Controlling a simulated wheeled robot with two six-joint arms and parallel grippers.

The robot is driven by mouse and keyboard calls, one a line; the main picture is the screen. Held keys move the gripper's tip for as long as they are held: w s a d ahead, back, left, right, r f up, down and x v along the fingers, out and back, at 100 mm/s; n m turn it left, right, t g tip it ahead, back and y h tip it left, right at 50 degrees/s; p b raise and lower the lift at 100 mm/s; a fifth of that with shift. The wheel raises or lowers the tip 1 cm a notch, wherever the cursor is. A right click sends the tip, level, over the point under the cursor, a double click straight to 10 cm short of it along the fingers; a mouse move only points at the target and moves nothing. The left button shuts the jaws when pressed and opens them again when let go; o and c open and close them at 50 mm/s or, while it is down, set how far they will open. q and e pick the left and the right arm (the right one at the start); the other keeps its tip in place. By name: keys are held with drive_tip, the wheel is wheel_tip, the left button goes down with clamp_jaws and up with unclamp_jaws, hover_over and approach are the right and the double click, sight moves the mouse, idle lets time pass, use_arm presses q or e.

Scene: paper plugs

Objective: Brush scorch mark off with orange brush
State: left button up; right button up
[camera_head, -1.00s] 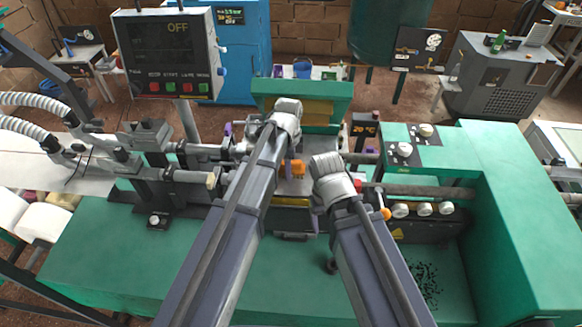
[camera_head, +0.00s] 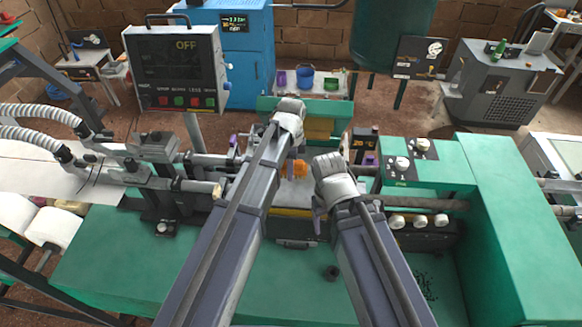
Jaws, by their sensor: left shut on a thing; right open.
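My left gripper (camera_head: 297,152) reaches into the middle of the green machine, and its wrist hides most of it. It is shut on the orange brush (camera_head: 300,169), of which only a small orange part shows just below the wrist, over a pale plate (camera_head: 294,192) between the machine's bars. I cannot tell whether the bristles touch the plate. No scorch mark can be made out; my arms cover much of that area. My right gripper (camera_head: 337,204) is open and empty, to the right of the brush, with a purple finger showing beside its wrist.
The control panel reading OFF (camera_head: 176,68) stands at the back left. A green block with white knobs (camera_head: 425,168) is at the right. Dark specks (camera_head: 425,285) lie on the green machine bed (camera_head: 130,265). The bed's front left is clear.

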use_arm(q)
drive_tip(key=shift+r, duration=0.15)
wheel_tip(320, 180, up, 3)
drive_tip(key=p, duration=0.3)
drive_tip(key=shift+f, duration=0.25)
idle(0.4)
